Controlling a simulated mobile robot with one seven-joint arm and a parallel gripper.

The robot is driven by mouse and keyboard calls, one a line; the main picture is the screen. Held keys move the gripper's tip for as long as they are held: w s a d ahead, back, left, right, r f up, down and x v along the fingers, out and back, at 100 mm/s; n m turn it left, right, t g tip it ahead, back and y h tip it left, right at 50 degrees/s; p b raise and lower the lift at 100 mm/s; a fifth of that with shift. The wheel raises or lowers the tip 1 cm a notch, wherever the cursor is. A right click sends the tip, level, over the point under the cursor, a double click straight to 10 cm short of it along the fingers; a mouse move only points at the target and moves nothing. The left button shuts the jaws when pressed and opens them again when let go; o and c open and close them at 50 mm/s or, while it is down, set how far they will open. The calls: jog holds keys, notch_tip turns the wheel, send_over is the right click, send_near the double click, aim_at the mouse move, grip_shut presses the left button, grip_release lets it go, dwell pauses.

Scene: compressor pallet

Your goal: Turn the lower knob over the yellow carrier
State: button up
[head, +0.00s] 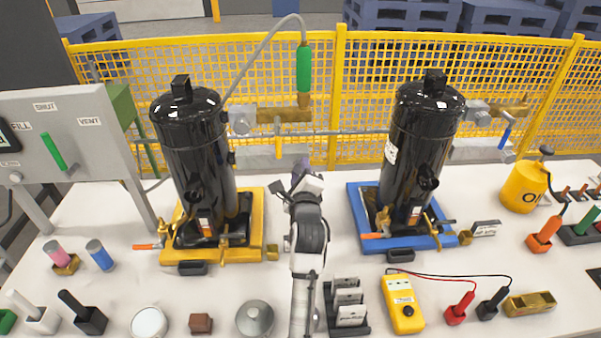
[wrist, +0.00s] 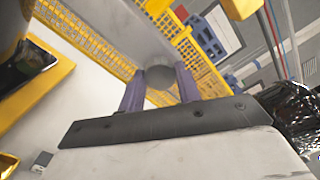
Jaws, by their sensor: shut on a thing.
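The yellow carrier (head: 265,215) stands left of centre in the head view with a black compressor (head: 193,150) on it. My gripper (head: 300,170) is raised just right of that compressor, below a grey rail (head: 255,158). In the wrist view its two purple fingers (wrist: 160,90) are shut on a round grey knob (wrist: 160,75), one on each side. The knob sits close to a grey plate (wrist: 120,35). In the head view the knob is hidden by my gripper, and its turn angle cannot be told.
A blue carrier (head: 358,215) with another black compressor (head: 428,150) stands to the right. A rack of cards (head: 348,300) and a yellow meter (head: 403,303) lie in front. A yellow mesh fence (head: 360,75) closes the back.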

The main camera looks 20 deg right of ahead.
jog(key=n, duration=0.3)
jog(key=shift+n+b, duration=0.35)
jog(key=shift+n, duration=0.05)
jog(key=n+b, duration=0.1)
jog(key=n, duration=0.2)
jog(key=shift+f+n, duration=0.1)
jog(key=shift+n, duration=0.2)
jog(key=n+b, duration=0.2)
jog(key=n, duration=0.4)
jog(key=n+b, duration=0.2)
jog(key=n, duration=0.5)
jog(key=shift+n, duration=0.3)
jog(key=n+b, duration=0.2)
jog(key=n, duration=0.3)
jog(key=shift+n, duration=0.7)
jog(key=o, duration=1)
jog(key=shift+c, duration=0.2)
